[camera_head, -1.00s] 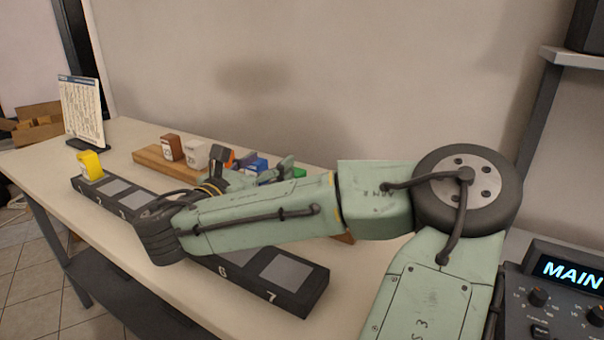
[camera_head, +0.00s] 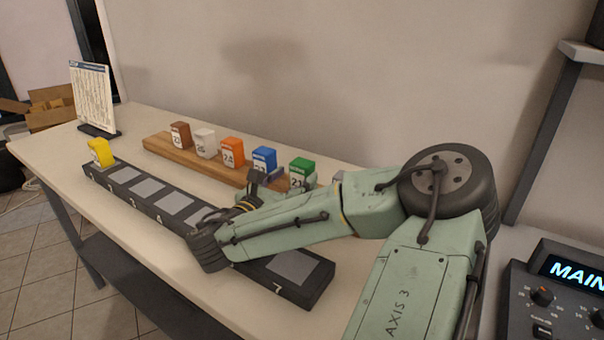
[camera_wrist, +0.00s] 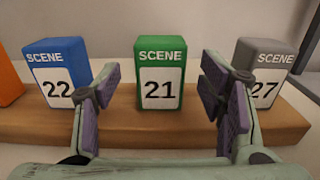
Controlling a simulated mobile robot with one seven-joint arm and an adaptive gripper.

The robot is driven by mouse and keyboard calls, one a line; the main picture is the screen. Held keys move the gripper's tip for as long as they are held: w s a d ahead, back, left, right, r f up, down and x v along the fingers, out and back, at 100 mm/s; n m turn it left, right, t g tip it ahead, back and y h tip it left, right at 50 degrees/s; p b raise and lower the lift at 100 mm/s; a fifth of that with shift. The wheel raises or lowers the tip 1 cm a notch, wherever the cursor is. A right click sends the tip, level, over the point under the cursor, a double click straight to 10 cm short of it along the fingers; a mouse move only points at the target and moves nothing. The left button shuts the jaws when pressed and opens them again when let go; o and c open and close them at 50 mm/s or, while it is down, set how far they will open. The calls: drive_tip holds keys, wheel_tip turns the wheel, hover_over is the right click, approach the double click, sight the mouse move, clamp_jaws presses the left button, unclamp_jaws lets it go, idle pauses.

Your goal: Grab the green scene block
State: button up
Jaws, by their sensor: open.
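The green scene block (camera_head: 301,172), labelled 21, stands upright on the wooden rack (camera_head: 200,165) along the back of the table. In the wrist view the green block (camera_wrist: 161,72) stands in the middle, between the blue block 22 (camera_wrist: 60,72) and the grey block 27 (camera_wrist: 261,70). My gripper (camera_wrist: 160,95) is open, with one purple-padded finger on each side of the green block in that picture. Its fingers look short of the block and not touching it. In the head view my gripper (camera_head: 275,180) is at the rack's front, partly hidden by my arm.
Brown (camera_head: 180,135), white (camera_head: 204,143), orange (camera_head: 231,151) and blue (camera_head: 264,160) blocks stand on the rack. A dark numbered strip (camera_head: 146,189) lies in front, with a yellow block (camera_head: 101,153) at its left end. A sign (camera_head: 92,97) stands far left.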

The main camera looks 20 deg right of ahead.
sight(297, 176)
drive_tip(key=p+x, duration=0.1)
drive_tip(key=x, duration=0.3)
drive_tip(key=shift+a, duration=0.1)
drive_tip(key=shift+c, duration=0.5)
drive_tip(key=c, duration=1.2)
